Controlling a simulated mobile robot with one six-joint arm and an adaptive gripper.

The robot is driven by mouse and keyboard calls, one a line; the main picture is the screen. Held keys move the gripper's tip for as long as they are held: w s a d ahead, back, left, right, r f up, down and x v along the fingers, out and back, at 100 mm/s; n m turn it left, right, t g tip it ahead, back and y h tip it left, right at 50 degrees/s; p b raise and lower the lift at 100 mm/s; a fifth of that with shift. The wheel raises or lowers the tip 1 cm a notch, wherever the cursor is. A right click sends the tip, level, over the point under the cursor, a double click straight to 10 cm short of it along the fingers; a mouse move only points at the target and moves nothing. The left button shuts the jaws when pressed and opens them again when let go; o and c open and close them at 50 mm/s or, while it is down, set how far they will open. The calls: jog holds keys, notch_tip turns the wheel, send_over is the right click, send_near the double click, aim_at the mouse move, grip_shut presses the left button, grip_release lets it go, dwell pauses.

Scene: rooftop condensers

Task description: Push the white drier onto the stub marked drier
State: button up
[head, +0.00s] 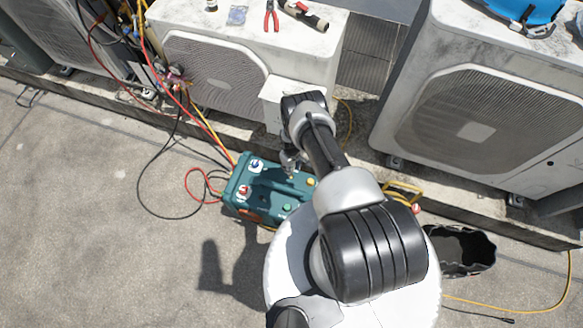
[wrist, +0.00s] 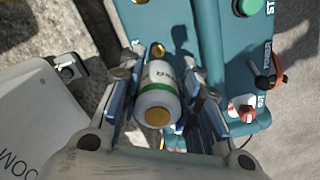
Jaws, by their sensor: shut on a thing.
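The white drier (wrist: 158,97) is a small cylinder with a green band, dark lettering and a brass-coloured near end. My gripper (wrist: 161,75) is shut on it, with one finger along each side, in the wrist view. A brass stub (wrist: 158,49) shows just past the drier's far end, against the teal machine (wrist: 222,60). I cannot read a mark by that stub or tell whether the drier touches it. In the head view my gripper (head: 290,160) is over the teal machine (head: 262,192), and my arm hides the drier there.
The teal machine has coloured knobs, including a red-and-white one (wrist: 242,108). Condensers (head: 215,62) (head: 480,115) stand behind it. Hoses (head: 185,110) run along its left. A black open bag (head: 462,250) lies to the right. The concrete at left (head: 90,230) is clear.

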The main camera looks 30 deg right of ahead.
jog(key=b, duration=0.4)
send_over(292, 177)
jog(key=shift+w+f, duration=0.1)
jog(key=shift+f, duration=2.45)
jog(key=shift+r, duration=0.1)
jog(key=shift+f, duration=0.85)
jog(key=shift+f, duration=0.5)
jog(key=o, duration=1.2)
jog(key=shift+o, duration=0.2)
